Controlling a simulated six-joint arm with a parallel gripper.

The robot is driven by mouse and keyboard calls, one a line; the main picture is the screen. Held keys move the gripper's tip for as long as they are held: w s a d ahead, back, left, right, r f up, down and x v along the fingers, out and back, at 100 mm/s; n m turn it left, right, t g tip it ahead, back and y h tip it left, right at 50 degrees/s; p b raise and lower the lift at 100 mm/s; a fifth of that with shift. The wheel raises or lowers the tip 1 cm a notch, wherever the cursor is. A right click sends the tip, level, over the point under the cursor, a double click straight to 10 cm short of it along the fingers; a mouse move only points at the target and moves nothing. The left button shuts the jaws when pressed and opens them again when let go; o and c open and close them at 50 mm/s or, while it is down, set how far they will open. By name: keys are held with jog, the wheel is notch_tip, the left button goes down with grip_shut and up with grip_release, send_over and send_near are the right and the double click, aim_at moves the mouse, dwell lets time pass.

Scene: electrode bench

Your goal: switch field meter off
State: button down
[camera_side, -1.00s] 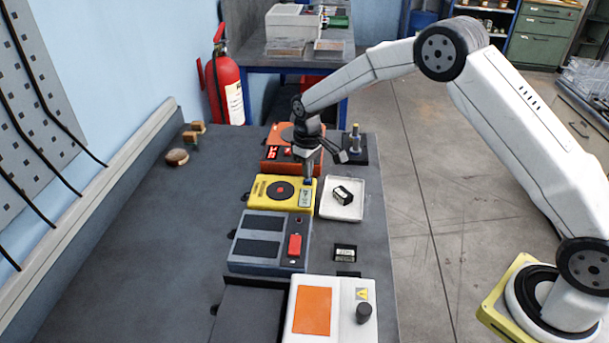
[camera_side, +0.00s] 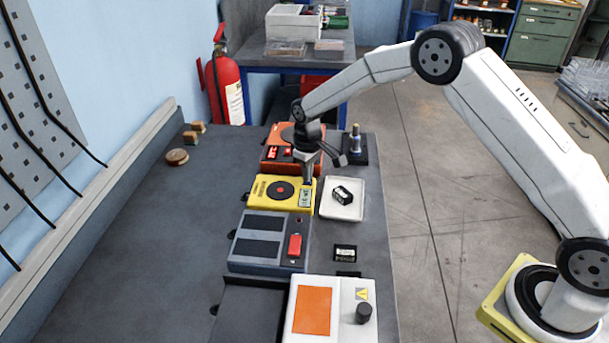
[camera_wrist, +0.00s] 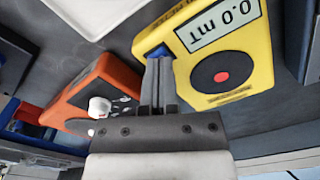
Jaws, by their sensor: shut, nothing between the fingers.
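The yellow field meter (camera_side: 268,204) lies on the bench with a round dark disc and red centre. Its display (camera_wrist: 219,24) reads 0.0 mT in the wrist view. A blue switch (camera_wrist: 157,50) sits on the meter's end beside the display. My gripper (camera_side: 306,183) is shut and empty, pointing down at that end of the meter. In the wrist view the fingertips (camera_wrist: 158,62) overlap the lower edge of the blue switch; I cannot tell whether they touch it. The fingers hide the switch in the side view.
An orange device (camera_side: 270,166) stands just behind the meter, and a grey box (camera_side: 240,263) with a red switch in front. A white tray (camera_side: 329,212) holding a dark block is close on the right.

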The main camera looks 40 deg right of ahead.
jog(key=shift+r, duration=3)
jog(key=shift+s+d+r, duration=0.1)
jog(key=shift+s+r, duration=0.3)
jog(key=shift+s, duration=0.35)
jog(key=s+d+r+m+t, duration=0.1)
jog(key=s+m+t, duration=0.1)
jog(key=s, duration=2.3)
jog(key=shift+s+d+r+m+t, duration=0.3)
jog(key=shift+s+d+r+m, duration=0.05)
jog(key=shift+m, duration=0.15)
